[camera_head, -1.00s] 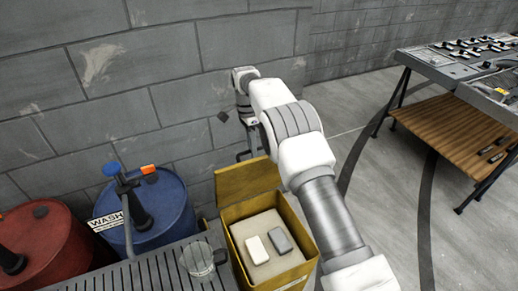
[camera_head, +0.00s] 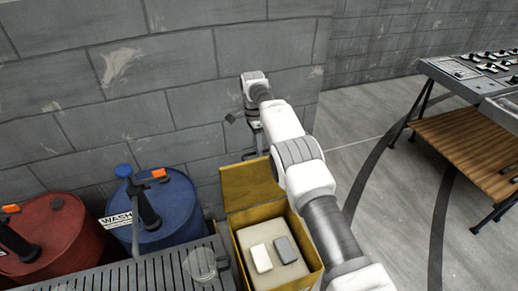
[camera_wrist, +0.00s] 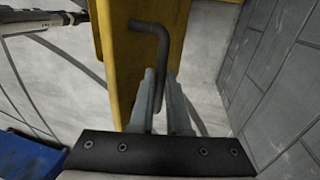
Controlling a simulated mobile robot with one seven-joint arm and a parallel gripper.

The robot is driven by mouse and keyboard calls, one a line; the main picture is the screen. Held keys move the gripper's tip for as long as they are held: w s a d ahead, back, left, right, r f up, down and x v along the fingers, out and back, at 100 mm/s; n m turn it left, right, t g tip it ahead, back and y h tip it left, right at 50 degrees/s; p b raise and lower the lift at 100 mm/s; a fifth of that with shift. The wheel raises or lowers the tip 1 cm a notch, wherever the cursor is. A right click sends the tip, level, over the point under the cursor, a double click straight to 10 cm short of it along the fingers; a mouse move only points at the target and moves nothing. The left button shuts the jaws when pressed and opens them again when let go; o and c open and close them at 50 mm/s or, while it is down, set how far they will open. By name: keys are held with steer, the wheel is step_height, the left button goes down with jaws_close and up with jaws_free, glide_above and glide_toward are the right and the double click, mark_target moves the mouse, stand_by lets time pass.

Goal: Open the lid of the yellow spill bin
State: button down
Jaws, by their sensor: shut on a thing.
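The yellow spill bin (camera_head: 314,250) stands at the lower middle of the head view, open at the top. Its lid (camera_head: 250,184) is raised at the back of the bin, on the wall side. A white block (camera_head: 261,258) and a grey block (camera_head: 286,250) lie inside on a pale surface. In the wrist view, my gripper (camera_wrist: 164,82) is shut on the dark bent handle (camera_wrist: 150,27) beside the yellow lid (camera_wrist: 117,60). In the head view, the fingers are too small and partly hidden behind the lid.
A blue drum (camera_head: 180,205) and a red drum (camera_head: 68,235) stand left of the bin. A slatted grey bench (camera_head: 130,275) with a glass mug (camera_head: 200,264) is beside it. The block wall (camera_head: 190,70) is close behind. A control desk (camera_head: 480,75) stands at right.

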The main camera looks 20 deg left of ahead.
steer(key=shift+s+f, duration=0.15)
steer(key=shift+f, duration=0.2)
steer(key=c, duration=0.9)
jaws_free()
steer(key=shift+r, duration=0.15)
step_height(320, 180, up, 4)
steer(key=shift+r, duration=0.2)
steer(key=shift+d+f+b, duration=0.2)
steer(key=shift+d+b, duration=0.1)
steer(key=shift+b, duration=0.45)
steer(key=d+r+b, duration=0.1)
steer(key=d+r, duration=0.1)
steer(key=d, duration=0.1)
steer(key=d+r+b, duration=0.1)
steer(key=d+r, duration=0.1)
steer(key=d, duration=0.2)
steer(key=d+r+b, duration=0.1)
steer(key=d+r, duration=0.2)
steer(key=d, duration=0.1)
steer(key=shift+b, duration=0.4)
